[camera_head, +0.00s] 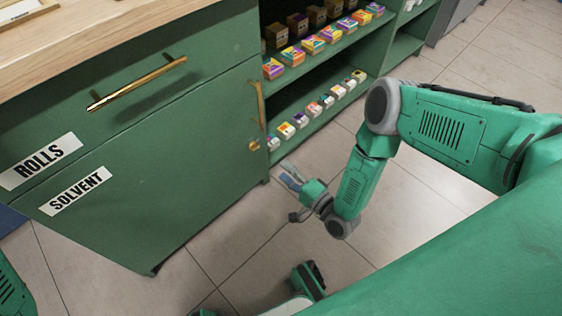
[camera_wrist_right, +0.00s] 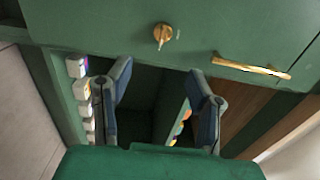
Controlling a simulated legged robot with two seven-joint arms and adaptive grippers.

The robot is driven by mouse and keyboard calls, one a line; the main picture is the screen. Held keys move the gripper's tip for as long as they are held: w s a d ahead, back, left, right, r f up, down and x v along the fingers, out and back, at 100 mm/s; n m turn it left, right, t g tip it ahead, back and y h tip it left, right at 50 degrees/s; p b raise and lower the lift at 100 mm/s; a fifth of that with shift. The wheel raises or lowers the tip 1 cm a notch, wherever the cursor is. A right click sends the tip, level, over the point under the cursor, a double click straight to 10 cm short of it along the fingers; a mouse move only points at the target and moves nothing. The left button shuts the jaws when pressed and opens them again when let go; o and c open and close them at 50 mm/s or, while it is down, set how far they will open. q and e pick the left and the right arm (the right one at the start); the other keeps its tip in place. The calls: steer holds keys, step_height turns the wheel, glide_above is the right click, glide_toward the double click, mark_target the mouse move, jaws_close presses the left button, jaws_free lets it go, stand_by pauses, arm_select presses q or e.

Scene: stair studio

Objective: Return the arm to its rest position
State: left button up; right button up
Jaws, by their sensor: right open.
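My right arm comes in from the right in the head view, bent at the elbow, with its forearm hanging down in front of the green cabinet. My right gripper (camera_head: 291,177) is near the cabinet's lower right corner, above the tiled floor. In the right wrist view the right gripper (camera_wrist_right: 160,100) shows two blue-grey fingers spread apart with nothing between them. Cabinet parts show beyond the fingers, and I see no contact. My left gripper is not visible; only a small green part of mine shows at the lower left of the head view.
The green cabinet (camera_head: 150,130) has a brass handle (camera_head: 138,82) and labels ROLLS (camera_head: 40,160) and SOLVENT (camera_head: 75,190). Open shelves (camera_head: 325,50) beside it hold several small colourful boxes. A round brass knob (camera_wrist_right: 163,34) shows in the wrist view. The tiled floor (camera_head: 235,225) is clear.

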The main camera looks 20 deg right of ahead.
steer(key=s+a+f+n+g+h, duration=0.1)
steer(key=s+a+n+g, duration=0.2)
steer(key=s+n+g, duration=0.45)
steer(key=s+d+r+n+g+h, duration=0.3)
steer(key=s+d+r+n+g, duration=0.15)
steer(key=s, duration=0.45)
steer(key=s+d+r+n+g+h, duration=0.2)
steer(key=s+d+r+n+g, duration=0.15)
steer(key=s+d, duration=0.4)
step_height(320, 180, up, 18)
steer(key=s+a+p, duration=0.1)
steer(key=a+p, duration=0.1)
steer(key=p, duration=1.6)
steer(key=shift+s+f+m+g, duration=0.2)
steer(key=shift+s+m+g, duration=0.15)
steer(key=shift+g, duration=0.1)
steer(key=shift+w+a, duration=0.1)
steer(key=shift+w, duration=0.1)
